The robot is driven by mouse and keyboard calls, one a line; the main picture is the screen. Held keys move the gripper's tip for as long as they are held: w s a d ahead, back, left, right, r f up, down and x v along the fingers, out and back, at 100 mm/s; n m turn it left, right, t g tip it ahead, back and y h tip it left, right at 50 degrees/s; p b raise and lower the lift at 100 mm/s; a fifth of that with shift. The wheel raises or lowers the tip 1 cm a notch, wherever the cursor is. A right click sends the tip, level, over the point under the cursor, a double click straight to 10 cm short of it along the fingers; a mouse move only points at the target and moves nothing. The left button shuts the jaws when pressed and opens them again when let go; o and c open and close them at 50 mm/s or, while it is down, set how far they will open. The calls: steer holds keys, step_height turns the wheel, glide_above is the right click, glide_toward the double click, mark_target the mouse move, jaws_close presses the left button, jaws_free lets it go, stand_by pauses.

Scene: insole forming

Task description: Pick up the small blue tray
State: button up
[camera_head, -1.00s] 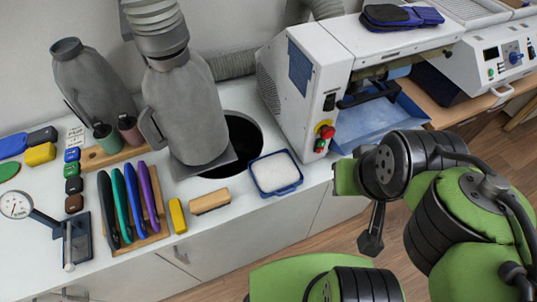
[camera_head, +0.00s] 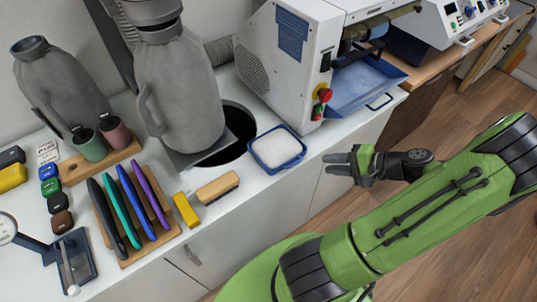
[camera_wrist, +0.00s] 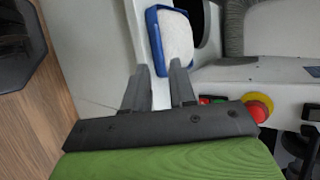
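The small blue tray (camera_head: 256,153) lies on the white counter, in front of the round dark opening, and holds white material. It also shows at the top of the wrist view (camera_wrist: 158,60), just beyond the fingertips. My gripper (camera_head: 328,164) is to the right of the tray in the head view, near the counter's front edge. Its two fingers (camera_wrist: 157,72) are apart with nothing between them. The gripper is apart from the tray in the head view.
A white machine (camera_head: 290,60) with a red button (camera_head: 325,95) stands right of the tray, with a larger blue tray (camera_head: 365,85) at its front.

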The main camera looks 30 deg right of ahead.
mark_target(293, 164)
steer(key=b+x, duration=0.1)
steer(key=x, duration=0.7)
steer(key=shift+w+a+f, duration=0.2)
steer(key=b+x, duration=0.1)
steer(key=x, duration=0.4)
steer(key=shift+s+a+f, duration=0.1)
steer(key=shift+s, duration=0.05)
jaws_close()
